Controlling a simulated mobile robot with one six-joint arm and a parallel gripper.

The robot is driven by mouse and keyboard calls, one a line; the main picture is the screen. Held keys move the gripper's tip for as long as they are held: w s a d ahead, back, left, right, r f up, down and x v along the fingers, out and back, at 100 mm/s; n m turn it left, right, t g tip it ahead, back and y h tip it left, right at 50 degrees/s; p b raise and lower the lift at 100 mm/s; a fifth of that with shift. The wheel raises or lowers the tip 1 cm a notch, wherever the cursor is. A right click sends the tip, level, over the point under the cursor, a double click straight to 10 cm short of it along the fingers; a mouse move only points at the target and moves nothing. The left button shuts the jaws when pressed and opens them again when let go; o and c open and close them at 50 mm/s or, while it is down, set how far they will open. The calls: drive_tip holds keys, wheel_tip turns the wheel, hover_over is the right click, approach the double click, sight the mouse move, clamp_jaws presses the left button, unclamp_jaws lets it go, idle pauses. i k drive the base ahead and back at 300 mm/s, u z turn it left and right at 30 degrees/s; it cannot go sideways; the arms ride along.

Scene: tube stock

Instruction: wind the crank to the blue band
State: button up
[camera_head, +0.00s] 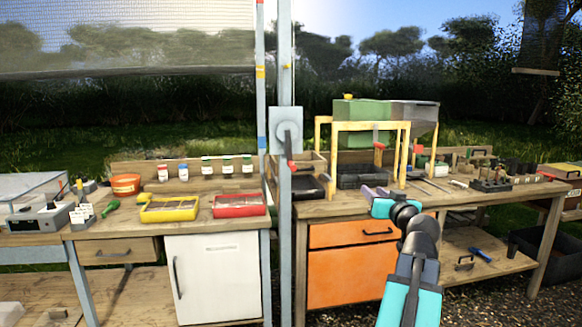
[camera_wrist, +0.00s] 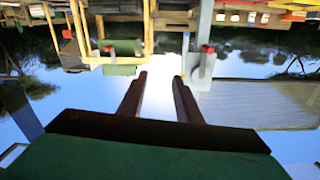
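The crank (camera_head: 288,137) is a dark arm on a light grey plate fixed to the upright post, with a red handle (camera_head: 291,166) hanging at its lower end. The blue band (camera_head: 261,143) is on the thinner post just left of the crank, below a yellow band (camera_head: 260,72) on that post. The lower bar (camera_head: 130,73) of a mesh screen is about level with the yellow band. My gripper (camera_head: 372,192) is open and empty, right of the crank and apart from it. The wrist view is upside down; it shows the open fingers (camera_wrist: 160,77) and the crank's red handle (camera_wrist: 208,49) beyond them.
The right bench holds a yellow frame (camera_head: 405,150) with a green container (camera_head: 362,110), close behind my gripper. The left bench holds a yellow tray (camera_head: 168,208), a red tray (camera_head: 239,206) and several jars. Open air lies between my gripper and the post.

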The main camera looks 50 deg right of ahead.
sight(286, 132)
drive_tip(key=i, duration=0.95)
drive_tip(key=u, duration=0.05)
